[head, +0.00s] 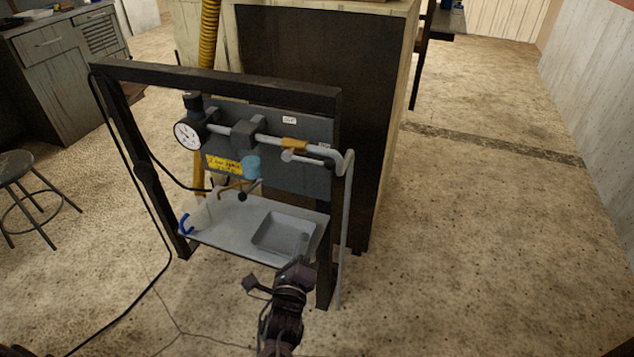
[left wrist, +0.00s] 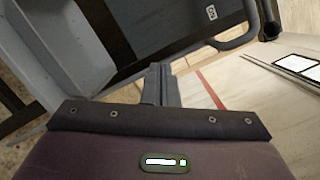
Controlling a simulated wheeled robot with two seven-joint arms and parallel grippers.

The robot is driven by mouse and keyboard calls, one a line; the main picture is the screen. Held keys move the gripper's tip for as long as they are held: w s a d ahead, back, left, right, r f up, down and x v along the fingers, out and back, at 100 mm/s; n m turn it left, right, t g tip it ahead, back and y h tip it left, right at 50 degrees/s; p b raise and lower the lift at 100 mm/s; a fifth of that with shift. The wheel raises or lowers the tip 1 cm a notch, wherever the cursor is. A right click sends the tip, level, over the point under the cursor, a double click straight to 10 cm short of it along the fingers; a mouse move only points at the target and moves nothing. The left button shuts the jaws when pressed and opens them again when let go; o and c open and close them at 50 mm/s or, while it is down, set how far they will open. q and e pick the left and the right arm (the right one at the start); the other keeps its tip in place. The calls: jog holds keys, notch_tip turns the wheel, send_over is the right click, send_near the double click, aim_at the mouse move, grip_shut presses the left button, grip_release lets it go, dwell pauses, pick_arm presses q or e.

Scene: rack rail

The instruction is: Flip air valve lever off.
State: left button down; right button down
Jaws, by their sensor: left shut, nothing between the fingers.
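The air valve (head: 294,146) is a brass-coloured body on the grey pipe at the upper right of the rack panel (head: 300,178). A small light-grey round-ended part (head: 288,156) sits by it; whether this is the lever's end, and the lever's exact angle, I cannot tell. My left gripper (head: 304,240) is low at the front right of the rack, by the shelf's tray, well below the valve. In the left wrist view its fingers (left wrist: 160,84) are together and empty. The valve is not identifiable there. My right gripper is in neither view.
A dark frame (head: 220,78) surrounds the panel, with its right post beside my left gripper. A shelf (head: 215,228) with a shallow tray (head: 262,245) lies below. A pressure gauge (head: 187,135), blue bowl (head: 251,167) and yellow label (head: 224,165) are left of the valve. Floor at right is clear.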

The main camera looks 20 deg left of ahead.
aim_at(308, 160)
pick_arm(q)
jog(key=r+m+t+h, duration=0.1)
jog(key=m+t, duration=0.1)
jog(key=m, duration=0.2)
jog(key=s+r+m+t+h, duration=0.1)
jog(key=m+t, duration=0.1)
jog(key=m, duration=0.3)
jog(key=s+r+m+t+h, duration=0.1)
jog(key=r+m+t, duration=0.1)
jog(key=m, duration=0.2)
jog(key=shift+s+d+r+m+h, duration=0.1)
jog(key=shift+s+d+m+h, duration=0.1)
jog(key=shift+d+m+h, duration=0.15)
